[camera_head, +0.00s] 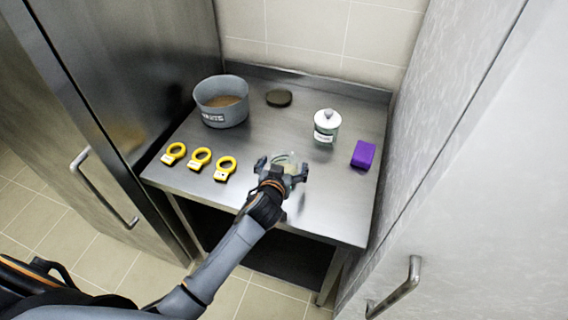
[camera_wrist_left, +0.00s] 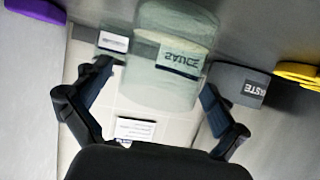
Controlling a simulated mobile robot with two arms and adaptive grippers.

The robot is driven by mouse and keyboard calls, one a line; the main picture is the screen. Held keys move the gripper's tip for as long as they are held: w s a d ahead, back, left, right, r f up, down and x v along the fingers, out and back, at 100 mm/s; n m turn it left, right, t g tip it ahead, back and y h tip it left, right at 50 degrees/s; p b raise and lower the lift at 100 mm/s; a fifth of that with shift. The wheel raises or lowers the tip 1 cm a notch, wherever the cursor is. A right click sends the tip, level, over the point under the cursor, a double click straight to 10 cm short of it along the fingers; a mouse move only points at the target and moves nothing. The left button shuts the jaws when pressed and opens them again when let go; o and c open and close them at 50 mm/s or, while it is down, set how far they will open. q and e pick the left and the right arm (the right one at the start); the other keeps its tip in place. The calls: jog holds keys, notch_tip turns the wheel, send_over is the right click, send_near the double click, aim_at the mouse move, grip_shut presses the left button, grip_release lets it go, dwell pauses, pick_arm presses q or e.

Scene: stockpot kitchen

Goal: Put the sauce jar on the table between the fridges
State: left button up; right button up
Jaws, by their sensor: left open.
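In the head view only the top of the jar (camera_head: 286,158) shows behind my left gripper (camera_head: 283,168). The left gripper is open, its fingers on either side of the jar in the wrist view. I cannot tell whether they touch it. My right gripper is not in view.
A grey waste pot (camera_head: 221,103), a dark round lid (camera_head: 278,98), a lidded glass jar (camera_head: 327,127), a purple block (camera_head: 363,154) and three yellow rings (camera_head: 200,159) are on the table. Fridges flank it left (camera_head: 130,80) and right (camera_head: 460,170). The table's front right is clear.

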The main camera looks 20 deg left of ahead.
pick_arm(q)
jog(key=shift+r, duration=0.15)
jog(key=b+v, duration=0.1)
jog(key=v, duration=1.1)
